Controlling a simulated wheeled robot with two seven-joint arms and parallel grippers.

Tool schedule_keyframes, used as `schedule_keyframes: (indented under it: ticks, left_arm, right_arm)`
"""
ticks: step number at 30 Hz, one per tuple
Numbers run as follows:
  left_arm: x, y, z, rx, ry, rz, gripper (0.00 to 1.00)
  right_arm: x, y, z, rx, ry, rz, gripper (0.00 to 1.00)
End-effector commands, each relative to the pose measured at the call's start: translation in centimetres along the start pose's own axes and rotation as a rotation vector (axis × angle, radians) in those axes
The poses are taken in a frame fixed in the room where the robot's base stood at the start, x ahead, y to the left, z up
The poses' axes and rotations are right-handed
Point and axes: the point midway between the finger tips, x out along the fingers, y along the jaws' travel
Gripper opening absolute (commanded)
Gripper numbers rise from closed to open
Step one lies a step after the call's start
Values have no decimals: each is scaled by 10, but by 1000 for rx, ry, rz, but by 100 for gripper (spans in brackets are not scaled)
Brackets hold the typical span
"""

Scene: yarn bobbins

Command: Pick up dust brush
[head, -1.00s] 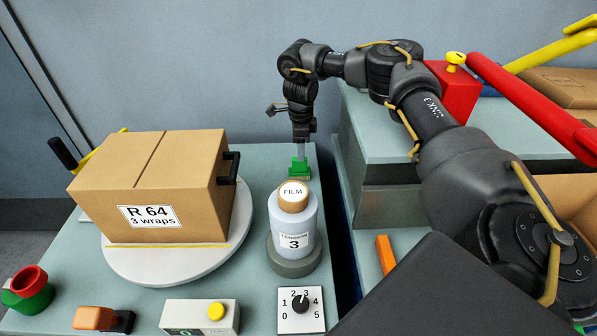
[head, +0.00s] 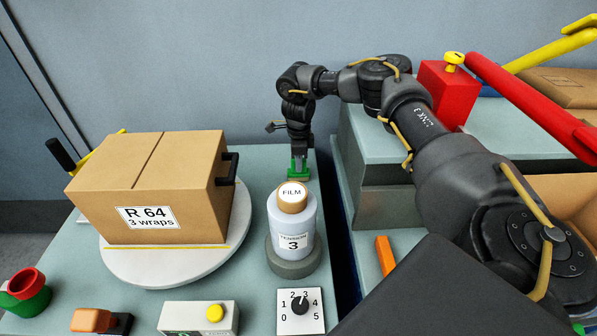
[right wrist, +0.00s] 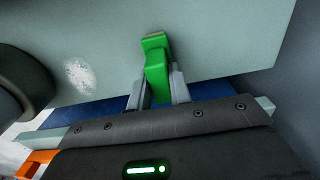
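The green dust brush (head: 299,174) stands on the table near its back right corner, behind the film spool. My right gripper (head: 299,160) points down at it from above. In the right wrist view the green brush (right wrist: 157,70) stands between the two grey fingers (right wrist: 158,88), which lie close against its sides with no clear gap. The fingers look shut on its upper part, and the brush still appears to rest on the table. Its lower end is partly hidden. My left gripper is not in view.
A cardboard box (head: 150,185) sits on a round white turntable (head: 175,265) to the left. The film spool (head: 292,225) stands just in front of the brush. A dark gap separates this table from the right bench, which holds a red block (head: 448,95).

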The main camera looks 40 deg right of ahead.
Motion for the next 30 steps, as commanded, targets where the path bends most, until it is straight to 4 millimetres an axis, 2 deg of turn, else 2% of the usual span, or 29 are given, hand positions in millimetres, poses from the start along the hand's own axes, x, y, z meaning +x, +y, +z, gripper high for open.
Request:
schedule_keyframes:
  ticks: [1, 3, 12, 16, 24, 30]
  left_arm:
    - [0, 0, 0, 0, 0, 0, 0]
    - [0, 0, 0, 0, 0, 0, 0]
    - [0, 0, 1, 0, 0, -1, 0]
    - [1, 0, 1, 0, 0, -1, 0]
    - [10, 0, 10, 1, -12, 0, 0]
    - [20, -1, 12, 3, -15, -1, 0]
  right_arm:
    - [0, 0, 0, 0, 0, 0, 8]
    - [0, 0, 0, 0, 0, 0, 0]
    - [-5, 0, 1, 0, -2, -1, 0]
    - [-25, -1, 1, -1, -4, -2, 0]
    - [-78, -1, 1, -1, -4, -3, 0]
    - [-98, 0, 1, -1, -1, -1, 0]
